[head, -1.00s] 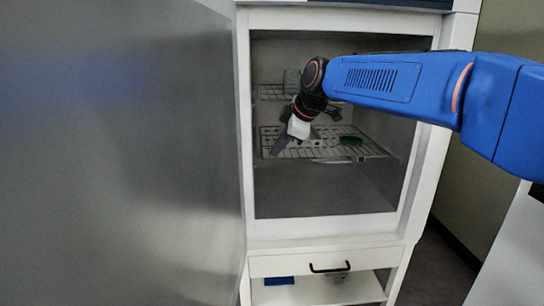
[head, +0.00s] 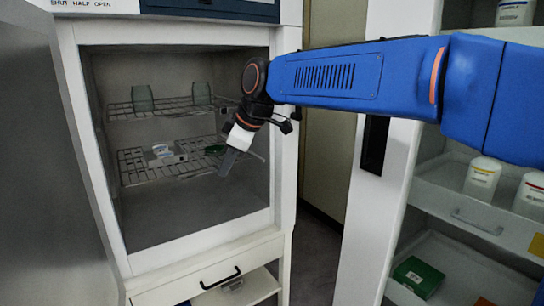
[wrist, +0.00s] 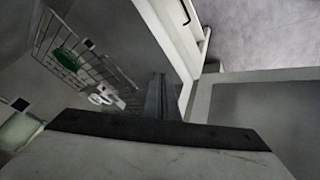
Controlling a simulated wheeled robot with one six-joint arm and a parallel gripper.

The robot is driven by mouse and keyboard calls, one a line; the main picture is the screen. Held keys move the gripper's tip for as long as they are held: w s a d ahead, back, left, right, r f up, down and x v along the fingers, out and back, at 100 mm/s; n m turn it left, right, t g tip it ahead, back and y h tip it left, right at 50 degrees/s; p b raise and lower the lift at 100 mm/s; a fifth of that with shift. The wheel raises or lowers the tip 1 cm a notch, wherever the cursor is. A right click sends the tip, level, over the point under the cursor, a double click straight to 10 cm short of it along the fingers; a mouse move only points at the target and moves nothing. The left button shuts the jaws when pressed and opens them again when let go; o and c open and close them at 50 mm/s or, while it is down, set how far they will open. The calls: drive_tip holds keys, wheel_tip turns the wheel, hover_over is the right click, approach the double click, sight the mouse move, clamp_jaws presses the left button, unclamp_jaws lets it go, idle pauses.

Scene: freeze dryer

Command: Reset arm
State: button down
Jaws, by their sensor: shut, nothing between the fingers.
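My gripper (head: 228,163) points down and to the left in front of the open freeze dryer chamber, near its right side. In the wrist view its fingers (wrist: 158,98) are together with nothing between them. My blue arm reaches in from the right. The freeze dryer (head: 245,225) is a white cabinet with its door (head: 40,150) swung open at the left. Inside are an upper wire rack (head: 170,107) and a lower wire rack (head: 135,170). A green round item (head: 214,149) and a small white item (head: 162,151) lie on the lower rack.
Two greenish containers (head: 143,98) (head: 201,93) stand on the upper rack. A drawer (head: 205,275) with a black handle is below. At the right, a white shelf unit holds bottles (head: 482,177) and a green box (head: 418,276). Floor shows between the cabinets.

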drive_tip(key=s+d+f+m+h, duration=0.1)
drive_tip(key=s+d+f+m, duration=0.25)
drive_tip(key=d, duration=0.55)
drive_tip(key=s+d+f+m+t+h, duration=0.1)
drive_tip(key=s+d+f+m, duration=0.2)
drive_tip(key=d, duration=0.6)
drive_tip(key=s+d+f+m+h, duration=0.1)
drive_tip(key=s+d+m, duration=0.25)
drive_tip(key=d, duration=0.55)
drive_tip(key=s+d+f+m+h, duration=0.2)
drive_tip(key=s+d+f+m, duration=0.5)
drive_tip(key=s+d+f, duration=0.6)
drive_tip(key=s+d, duration=0.1)
drive_tip(key=s, duration=0.3)
drive_tip(key=shift+s+f, duration=0.15)
drive_tip(key=shift+f, duration=0.25)
drive_tip(key=shift+d, duration=0.1)
